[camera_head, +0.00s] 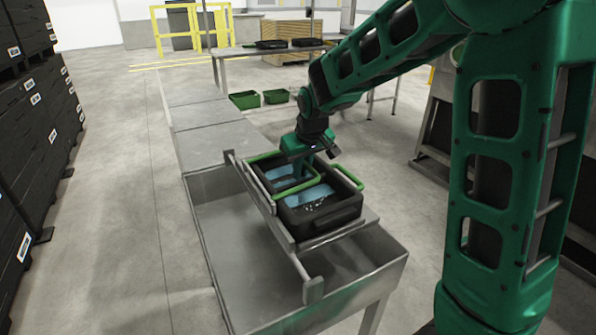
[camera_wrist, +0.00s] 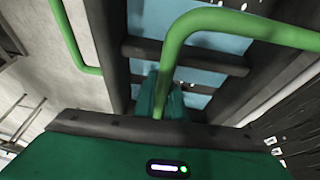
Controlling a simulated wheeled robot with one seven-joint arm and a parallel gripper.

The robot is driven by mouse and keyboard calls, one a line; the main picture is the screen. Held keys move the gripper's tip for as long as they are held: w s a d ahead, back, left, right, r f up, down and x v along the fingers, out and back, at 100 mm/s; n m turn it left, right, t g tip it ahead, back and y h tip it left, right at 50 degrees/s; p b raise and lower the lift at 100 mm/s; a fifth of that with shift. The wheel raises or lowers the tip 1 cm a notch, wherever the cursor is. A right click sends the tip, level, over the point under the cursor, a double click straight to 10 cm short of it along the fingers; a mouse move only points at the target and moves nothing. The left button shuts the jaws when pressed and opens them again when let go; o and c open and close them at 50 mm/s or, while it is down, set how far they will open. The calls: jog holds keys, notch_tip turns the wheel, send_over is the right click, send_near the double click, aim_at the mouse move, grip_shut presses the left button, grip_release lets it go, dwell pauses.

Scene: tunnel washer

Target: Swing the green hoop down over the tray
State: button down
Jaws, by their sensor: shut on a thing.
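The black tray (camera_head: 328,222) sits on the metal rails of a steel trough, with pale blue contents showing inside. One green hoop (camera_head: 297,188) lies across the far left part of the tray. A second green hoop (camera_head: 350,178) stands out at the tray's right edge. My gripper (camera_head: 297,158) is above the tray's far side, shut on the first hoop. In the wrist view, that hoop (camera_wrist: 205,18) runs up and right from between my fingers (camera_wrist: 163,98); the other hoop (camera_wrist: 72,42) is at upper left. The exact grip is partly hidden by my gripper in the head view.
The steel trough (camera_head: 240,245) has bare room left of and in front of the tray. A back table (camera_head: 245,52) carries dark trays. Stacked black crates (camera_head: 35,120) line the left side.

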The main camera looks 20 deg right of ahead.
jog(key=shift+s+a+f, duration=0.15)
jog(key=shift+s+a, duration=0.05)
jog(key=shift+a, duration=0.2)
jog(key=c, duration=1.9)
grip_release()
jog(key=shift+o, duration=0.4)
jog(key=shift+d, duration=0.25)
jog(key=v, duration=1)
jog(key=shift+r, duration=0.4)
